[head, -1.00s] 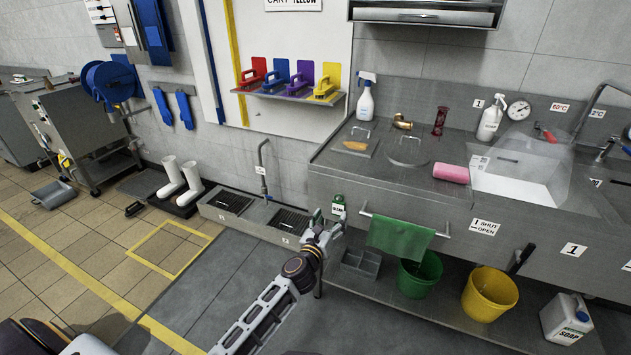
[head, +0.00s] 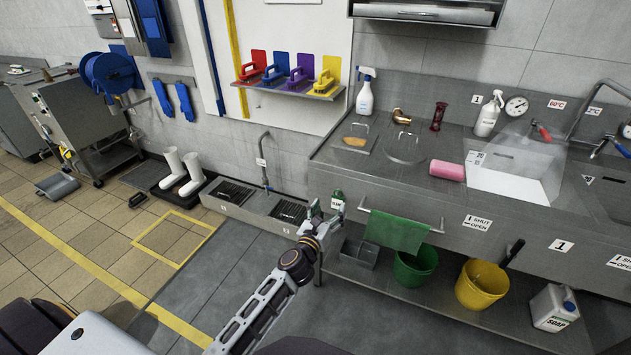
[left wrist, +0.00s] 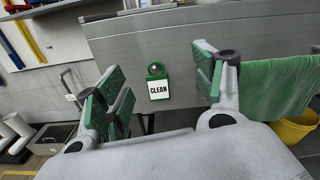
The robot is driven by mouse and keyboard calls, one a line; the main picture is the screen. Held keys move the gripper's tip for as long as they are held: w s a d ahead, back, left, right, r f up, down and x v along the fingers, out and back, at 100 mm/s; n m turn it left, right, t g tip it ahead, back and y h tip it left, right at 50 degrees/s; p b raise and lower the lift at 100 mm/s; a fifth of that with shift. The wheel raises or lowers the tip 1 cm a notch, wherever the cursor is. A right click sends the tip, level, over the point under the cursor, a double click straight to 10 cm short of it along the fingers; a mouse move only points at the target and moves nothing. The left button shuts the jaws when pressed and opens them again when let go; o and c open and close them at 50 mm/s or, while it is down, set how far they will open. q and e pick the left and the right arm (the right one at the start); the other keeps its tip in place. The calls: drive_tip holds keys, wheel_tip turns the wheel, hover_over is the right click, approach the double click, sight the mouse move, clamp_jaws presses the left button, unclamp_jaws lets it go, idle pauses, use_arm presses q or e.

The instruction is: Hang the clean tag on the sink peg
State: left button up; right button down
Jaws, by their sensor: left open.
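The clean tag (left wrist: 158,86) is green with a white label reading CLEAN. In the left wrist view it hangs upright at the front face of the steel sink, with a round grey peg end (left wrist: 154,68) showing at its top. In the head view the tag (head: 338,199) is small, at the left end of the sink front, just beyond my left gripper (head: 326,214). My left gripper (left wrist: 160,88) is open and empty. Its green-padded fingers stand apart on either side of the tag in the picture, nearer the camera and not touching it. My right gripper is not in view.
A green towel (head: 395,231) hangs on a rail just right of the tag. A green bucket (head: 415,267) and a yellow bucket (head: 481,285) stand on the shelf below. A floor basin with a tap (head: 264,160) is to the left. Open floor lies in front.

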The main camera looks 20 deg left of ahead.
use_arm(q)
drive_tip(key=s+r+p, duration=0.4)
drive_tip(key=r+p, duration=0.3)
drive_tip(key=r, duration=0.1)
drive_tip(key=s+a+r+m+p, duration=0.1)
drive_tip(key=s+r+p, duration=0.2)
drive_tip(key=r+p, duration=0.5)
drive_tip(key=shift+s+a+y, duration=0.2)
drive_tip(key=shift+s+y, duration=0.1)
drive_tip(key=shift+s, duration=0.1)
idle(1.2)
idle(0.6)
